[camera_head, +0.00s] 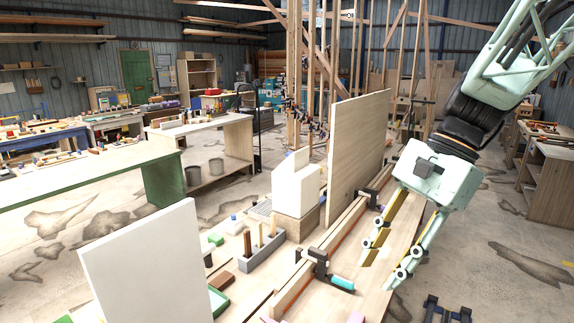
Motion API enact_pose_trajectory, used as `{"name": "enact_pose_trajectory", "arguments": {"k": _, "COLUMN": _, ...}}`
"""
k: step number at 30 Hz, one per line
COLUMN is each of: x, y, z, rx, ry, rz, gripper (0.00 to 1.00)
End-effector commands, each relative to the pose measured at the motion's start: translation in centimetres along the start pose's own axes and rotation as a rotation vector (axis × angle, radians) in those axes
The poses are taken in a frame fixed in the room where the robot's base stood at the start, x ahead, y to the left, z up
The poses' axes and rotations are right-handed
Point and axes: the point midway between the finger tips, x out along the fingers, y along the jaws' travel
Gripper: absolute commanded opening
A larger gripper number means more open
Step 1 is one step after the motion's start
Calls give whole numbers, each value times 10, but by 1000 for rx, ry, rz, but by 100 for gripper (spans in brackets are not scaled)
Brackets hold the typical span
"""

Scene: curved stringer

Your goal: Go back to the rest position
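My gripper (379,272) hangs from my pale green arm on the right side of the view, pointing down and to the left. Its two fingers, with yellowish pads, are spread apart. Bare wood shows between them and I see nothing held. The fingertips are over or close to the long wooden board (345,262) on the workbench; I cannot tell whether they touch it.
A tall wooden panel (357,150) stands left of my gripper. Black clamps (319,262) and a turquoise cylinder (342,283) are near the fingertips. A white block (295,190), a grey tool holder (262,250) and a white panel (148,265) stand further left.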

Motion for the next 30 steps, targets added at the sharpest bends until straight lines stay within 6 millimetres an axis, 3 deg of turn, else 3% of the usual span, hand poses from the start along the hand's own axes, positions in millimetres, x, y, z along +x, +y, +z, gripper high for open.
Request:
{"name": "enact_pose_trajectory", "arguments": {"k": 12, "x": -9, "y": 39, "z": 32, "rx": -223, "ry": 128, "rz": 15, "gripper": 30}}
{"name": "enact_pose_trajectory", "arguments": {"k": 30, "x": -17, "y": 96, "z": 64, "rx": -540, "ry": 310, "rz": 50, "gripper": 30}}
